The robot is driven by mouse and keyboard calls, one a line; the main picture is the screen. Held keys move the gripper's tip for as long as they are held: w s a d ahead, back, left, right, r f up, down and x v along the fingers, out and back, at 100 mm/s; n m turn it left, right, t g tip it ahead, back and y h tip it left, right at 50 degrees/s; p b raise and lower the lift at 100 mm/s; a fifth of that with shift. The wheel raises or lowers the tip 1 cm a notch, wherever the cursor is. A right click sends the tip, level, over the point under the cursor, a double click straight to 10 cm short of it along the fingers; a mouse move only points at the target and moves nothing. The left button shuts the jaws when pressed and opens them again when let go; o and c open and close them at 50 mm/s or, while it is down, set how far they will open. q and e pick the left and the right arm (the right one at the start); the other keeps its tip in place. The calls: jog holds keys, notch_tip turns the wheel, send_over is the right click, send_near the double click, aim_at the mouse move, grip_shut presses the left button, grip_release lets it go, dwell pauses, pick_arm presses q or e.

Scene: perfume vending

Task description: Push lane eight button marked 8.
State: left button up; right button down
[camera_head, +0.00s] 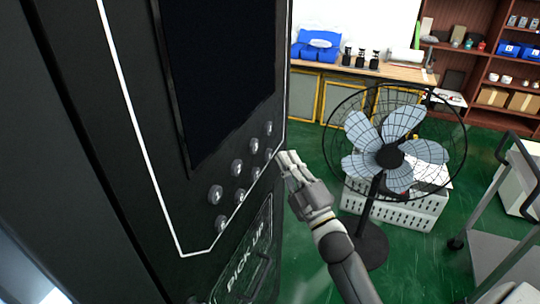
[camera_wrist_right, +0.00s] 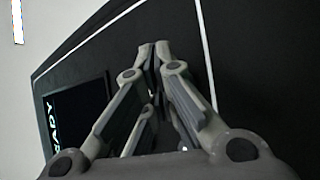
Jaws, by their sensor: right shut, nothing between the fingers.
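The black vending machine (camera_head: 130,200) fills the left of the head view. Its front has two rows of round silver buttons below a dark screen (camera_head: 220,70); their numbers are too small to read. The far button of the lower row (camera_head: 269,155) sits closest to my right gripper (camera_head: 284,158). My right gripper is shut and empty, its tips just beside that button; I cannot tell whether they touch it. In the right wrist view the closed fingertips (camera_wrist_right: 154,48) point at the black panel (camera_wrist_right: 255,60), and the fingers hide any button there. My left gripper is out of view.
A "PICK UP" flap (camera_head: 248,262) is below the buttons. A standing fan (camera_head: 390,155) is behind my right arm, with a white crate (camera_head: 400,212) by it. A grey cart (camera_head: 500,235) stands at the right. Some green floor between is bare.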

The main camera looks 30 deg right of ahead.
dwell(0.8)
jog(key=shift+w+a, duration=0.25)
jog(key=shift+w, duration=0.1)
jog(key=shift+w+a, duration=0.3)
dwell(0.7)
jog(key=shift+s+d, duration=0.55)
jog(key=shift+s, duration=0.15)
dwell(0.3)
jog(key=s+d, duration=0.3)
jog(key=shift+s+d+p, duration=0.1)
jog(key=shift+s+p, duration=0.25)
jog(key=shift+s, duration=0.05)
dwell(0.8)
